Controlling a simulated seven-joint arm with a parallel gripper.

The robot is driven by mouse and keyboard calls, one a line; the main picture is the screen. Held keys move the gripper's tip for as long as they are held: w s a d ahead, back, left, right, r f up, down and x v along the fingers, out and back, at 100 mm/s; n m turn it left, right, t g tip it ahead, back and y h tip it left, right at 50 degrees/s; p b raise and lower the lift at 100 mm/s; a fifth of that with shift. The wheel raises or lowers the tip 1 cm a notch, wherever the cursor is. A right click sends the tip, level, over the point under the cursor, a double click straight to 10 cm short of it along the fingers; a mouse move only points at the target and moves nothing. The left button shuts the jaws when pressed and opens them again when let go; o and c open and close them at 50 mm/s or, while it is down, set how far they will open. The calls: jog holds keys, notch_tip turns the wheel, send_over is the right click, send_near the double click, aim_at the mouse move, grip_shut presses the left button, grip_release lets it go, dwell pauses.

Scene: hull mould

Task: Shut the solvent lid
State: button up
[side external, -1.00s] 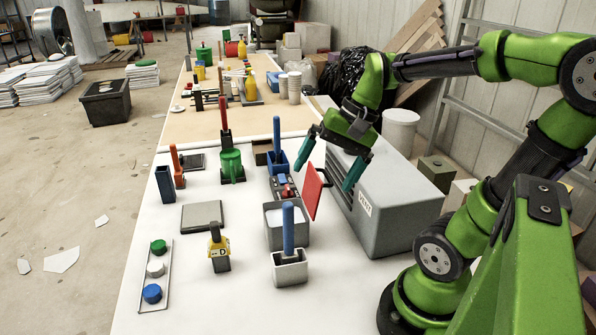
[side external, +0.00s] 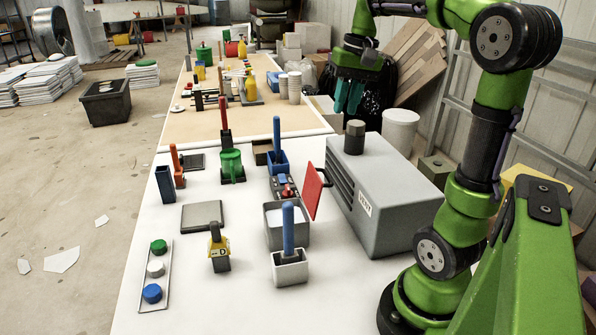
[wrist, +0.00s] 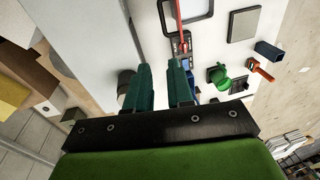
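The red lid (side external: 313,191) stands raised, roughly upright and slightly tilted, at the right edge of a grey open tub (side external: 288,237). A dark handle sticks out from the lid's right side. In the wrist view the lid (wrist: 179,28) shows as a thin red strip, nearly edge-on, beside the tub's dark rim (wrist: 205,15). My gripper (side external: 348,112) hangs with fingers down, high above the far end of the grey vent box, up and right of the lid and apart from it. Its teal fingers (wrist: 160,65) have a gap between them, with nothing held.
The grey vent box (side external: 385,200), with a dark cylinder (side external: 355,137) on top, stands just right of the lid. A white holder with a blue-handled tool (side external: 289,268) stands in front of the tub.

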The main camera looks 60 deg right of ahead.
jog(key=r, duration=0.1)
send_near(328, 176)
jog(key=shift+y, duration=0.3)
jog(key=f, duration=0.5)
jog(key=w+f, duration=0.1)
jog(key=f, duration=0.1)
jog(key=shift+w+a+f, duration=0.1)
jog(key=shift+a+f, duration=0.05)
jog(key=shift+f, duration=0.15)
grip_shut()
dwell(0.9)
